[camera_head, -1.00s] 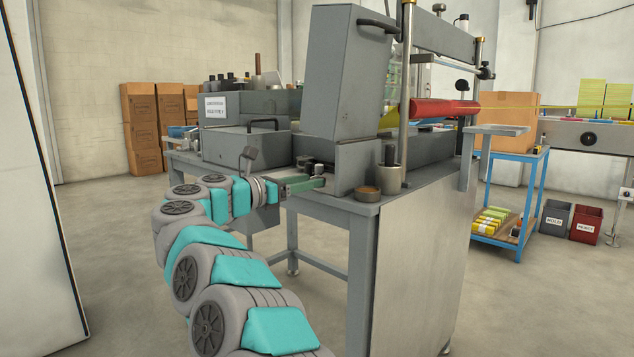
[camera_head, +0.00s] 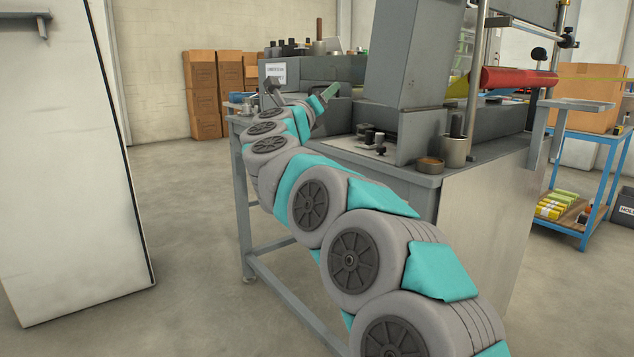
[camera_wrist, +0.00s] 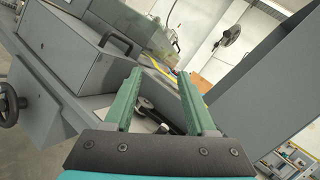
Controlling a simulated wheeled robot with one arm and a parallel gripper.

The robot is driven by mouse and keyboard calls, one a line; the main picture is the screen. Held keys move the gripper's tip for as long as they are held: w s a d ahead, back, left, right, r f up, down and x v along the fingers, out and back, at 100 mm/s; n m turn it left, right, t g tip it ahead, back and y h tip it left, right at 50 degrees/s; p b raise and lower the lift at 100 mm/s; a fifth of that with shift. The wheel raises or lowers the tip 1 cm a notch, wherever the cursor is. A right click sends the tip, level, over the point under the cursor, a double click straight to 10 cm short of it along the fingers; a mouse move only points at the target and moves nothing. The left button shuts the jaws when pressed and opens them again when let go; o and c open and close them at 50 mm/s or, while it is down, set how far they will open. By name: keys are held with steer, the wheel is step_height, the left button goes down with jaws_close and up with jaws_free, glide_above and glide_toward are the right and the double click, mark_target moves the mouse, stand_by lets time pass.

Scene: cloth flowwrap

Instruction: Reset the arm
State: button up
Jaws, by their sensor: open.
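My gripper (camera_head: 322,97) is at the end of my grey and teal arm, above the left end of the grey machine (camera_head: 405,60) in the head view. In the wrist view my gripper (camera_wrist: 158,98) shows two green fingers spread apart with nothing between them. Beyond the fingers, the wrist view shows the grey machine's surfaces (camera_wrist: 75,75), tilted in the picture. In the head view the fingers are small and partly hidden by my wrist.
Small black parts (camera_head: 372,138) lie near the arm. A white panel (camera_head: 75,170) stands at left. Cardboard boxes (camera_head: 203,95) are behind. Floor between panel and machine is clear.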

steer(key=s+a+r+n+t+y, duration=0.2)
steer(key=a+n+y, duration=0.4)
steer(key=n+y, duration=0.3)
steer(key=s+a+f+n+g+y, duration=0.5)
steer(key=s+f+n+y, duration=0.2)
steer(key=n, duration=0.6)
steer(key=s+f+n+g+p, duration=0.1)
steer(key=s+f+n+g, duration=0.35)
steer(key=s+f, duration=0.45)
steer(key=s+d+f+n+g+h, duration=0.25)
steer(key=s+d+f, duration=0.25)
steer(key=s+f, duration=0.35)
steer(key=s+d+f+n+g+h, duration=0.1)
steer(key=s+d+f+n+g, duration=0.1)
steer(key=s+d+f+g, duration=0.4)
steer(key=s+d+f+n+g+h, duration=0.1)
steer(key=s+d+f+n+h, duration=0.3)
steer(key=s+f, duration=0.7)
steer(key=s+d+f+g, duration=0.1)
steer(key=s+d+g, duration=0.1)
steer(key=s+d, duration=0.2)
steer(key=s+d+f+g+p, duration=0.1)
steer(key=s+d, duration=0.3)
steer(key=s, duration=0.6)
steer(key=shift+d+f+g, duration=0.25)
steer(key=shift+g, duration=0.25)
